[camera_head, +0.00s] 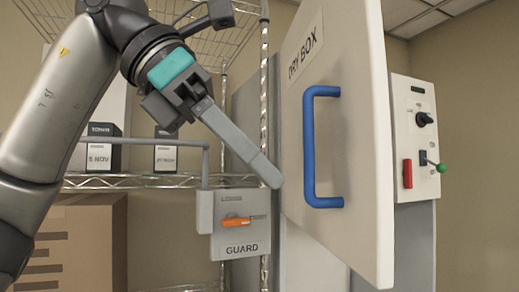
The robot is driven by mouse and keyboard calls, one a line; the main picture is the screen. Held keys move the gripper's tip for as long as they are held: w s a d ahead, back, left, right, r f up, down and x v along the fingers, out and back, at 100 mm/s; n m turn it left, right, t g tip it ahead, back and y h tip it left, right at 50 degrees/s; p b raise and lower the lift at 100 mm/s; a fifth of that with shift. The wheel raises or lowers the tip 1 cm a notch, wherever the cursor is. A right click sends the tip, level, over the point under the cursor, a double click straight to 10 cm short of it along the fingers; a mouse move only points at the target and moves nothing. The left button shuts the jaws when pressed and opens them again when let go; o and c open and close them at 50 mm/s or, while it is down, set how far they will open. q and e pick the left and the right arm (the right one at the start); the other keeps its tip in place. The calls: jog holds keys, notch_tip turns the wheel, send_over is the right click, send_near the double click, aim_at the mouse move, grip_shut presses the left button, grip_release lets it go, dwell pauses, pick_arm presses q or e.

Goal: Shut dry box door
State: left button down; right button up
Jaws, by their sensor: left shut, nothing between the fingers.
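The dry box door (345,110) is a white panel with the words "DRY BOX" and a blue handle (310,148). It stands swung open at an angle in the middle of the head view. My left gripper (272,178) comes in from the upper left, with its fingers closed together and nothing between them. Its fingertips are just left of the door's left edge, below the middle of the door and left of the handle. I cannot tell whether they touch the door. The inside of the dry box is hidden. My right gripper is out of view.
A guard box (240,222) with an orange switch stands below my left gripper. A control panel (412,135) with a black knob, red switch and green-tipped lever is right of the door. A wire rack (150,181) holds boxes at the left; a cardboard box (85,240) is below.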

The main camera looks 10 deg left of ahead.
aim_at(364, 227)
pick_arm(q)
jog(key=w+d+f, duration=0.1)
jog(key=d, duration=0.1)
jog(key=d+f+p, duration=0.1)
jog(key=d, duration=0.1)
jog(key=w+d+f, duration=0.1)
jog(key=d, duration=0.2)
jog(key=shift+w+f, duration=0.35)
jog(key=shift+f, duration=0.05)
jog(key=shift+w+d, duration=0.1)
jog(key=shift+d, duration=0.2)
jog(key=shift+d, duration=0.1)
